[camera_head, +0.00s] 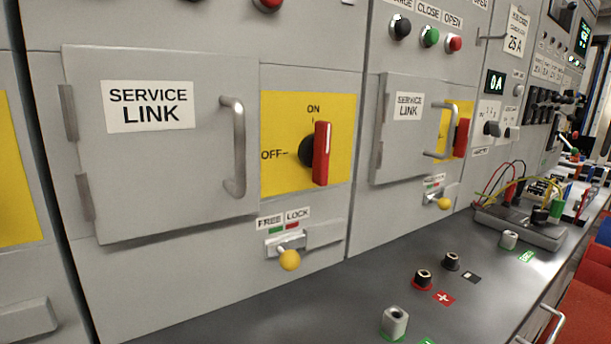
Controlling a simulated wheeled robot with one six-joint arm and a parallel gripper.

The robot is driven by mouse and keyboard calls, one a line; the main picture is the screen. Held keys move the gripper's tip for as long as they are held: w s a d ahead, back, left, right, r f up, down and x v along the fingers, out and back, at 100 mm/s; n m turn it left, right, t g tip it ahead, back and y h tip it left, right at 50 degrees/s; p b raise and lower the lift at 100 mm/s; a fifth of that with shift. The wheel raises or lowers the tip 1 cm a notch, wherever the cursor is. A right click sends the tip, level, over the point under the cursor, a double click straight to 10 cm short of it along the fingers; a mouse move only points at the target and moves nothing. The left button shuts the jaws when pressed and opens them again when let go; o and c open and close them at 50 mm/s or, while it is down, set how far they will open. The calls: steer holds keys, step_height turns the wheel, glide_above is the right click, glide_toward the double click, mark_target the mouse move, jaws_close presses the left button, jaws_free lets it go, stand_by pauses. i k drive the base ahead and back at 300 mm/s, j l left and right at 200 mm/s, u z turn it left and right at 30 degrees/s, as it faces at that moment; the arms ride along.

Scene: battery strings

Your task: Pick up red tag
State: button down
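I cannot pick out a loose red tag in this view. A small red label with a white plus sign (443,297) lies flat on the grey bench top beside a red-ringed terminal (423,279). A red rotary handle (321,153) stands vertical, toward ON, on a yellow plate (278,110). A second red handle (461,138) shows partly behind a door handle farther right. Small red items at the far right end of the bench are too small to tell. My gripper is not in view.
Yellow-knobbed latches (289,260) stick out below. Metal posts (394,322) and a wired device (520,226) stand on the bench (345,300). The bench's left part is clear.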

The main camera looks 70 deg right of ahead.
mark_target(582, 205)
steer(key=z, duration=3.5)
steer(key=i+l, duration=0.3)
steer(key=i, duration=0.15)
steer(key=i+l, duration=0.25)
steer(key=i, duration=0.2)
steer(key=i+l, duration=0.3)
steer(key=i, duration=0.2)
